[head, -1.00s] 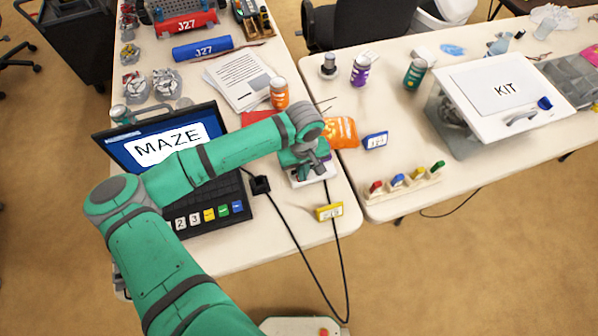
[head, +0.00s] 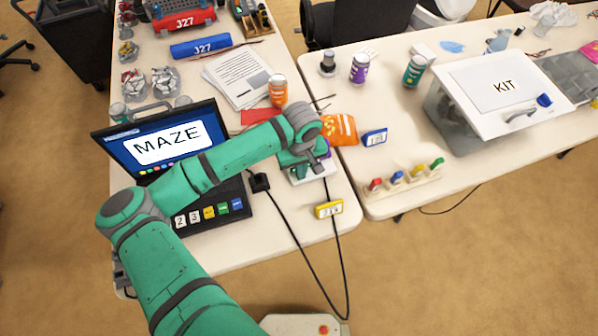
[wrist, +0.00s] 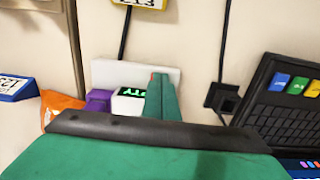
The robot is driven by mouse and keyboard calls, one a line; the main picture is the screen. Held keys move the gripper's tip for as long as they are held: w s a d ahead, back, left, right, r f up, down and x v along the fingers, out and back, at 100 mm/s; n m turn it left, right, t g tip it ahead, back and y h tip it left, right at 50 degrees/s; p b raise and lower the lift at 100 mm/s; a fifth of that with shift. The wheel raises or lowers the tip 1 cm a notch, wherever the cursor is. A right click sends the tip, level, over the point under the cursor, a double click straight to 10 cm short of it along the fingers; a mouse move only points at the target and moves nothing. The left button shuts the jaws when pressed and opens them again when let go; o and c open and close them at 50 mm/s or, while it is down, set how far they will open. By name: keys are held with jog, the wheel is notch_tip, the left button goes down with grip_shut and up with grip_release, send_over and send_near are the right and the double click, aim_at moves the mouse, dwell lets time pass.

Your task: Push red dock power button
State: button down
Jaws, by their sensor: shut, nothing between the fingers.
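The white dock (head: 300,180) lies on the near table to the right of the laptop, mostly hidden beneath my gripper (head: 312,160) in the head view. In the wrist view the dock (wrist: 108,74) shows as a white plate carrying a white block with a green lit display (wrist: 130,95) and a purple block (wrist: 98,100). A small sliver of red (wrist: 153,76), possibly the power button, shows at the edge of my green gripper fingers (wrist: 162,95), which hide the rest. My gripper is shut and empty, over the dock; I cannot tell whether it touches the button.
An orange bag (head: 338,130) lies just behind, a yellow tag (head: 328,209) in front and a blue tag (head: 374,138) to the right. Black cables hang over the table's front edge.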

notch_tip(320, 180, up, 14)
dwell(0.5)
dwell(0.3)
